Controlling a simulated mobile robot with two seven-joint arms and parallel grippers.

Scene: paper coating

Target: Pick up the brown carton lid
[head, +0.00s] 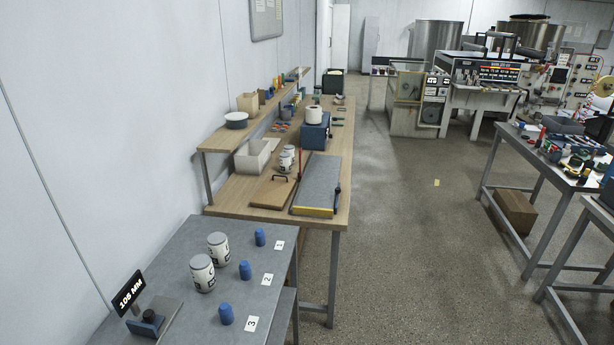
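A closed-looking brown carton (516,212) stands on the floor under the grey table at the right. I cannot tell whether its top is a separate lid. A small tan open box (248,102) stands on the raised shelf over the wooden bench at the left. A flat brown board (270,192) with a dark handle lies on the wooden bench; I cannot tell whether it is a lid. Neither of my grippers is in view.
A cluttered table (507,142) stands at the right. The speckled floor (420,260) between is clear.

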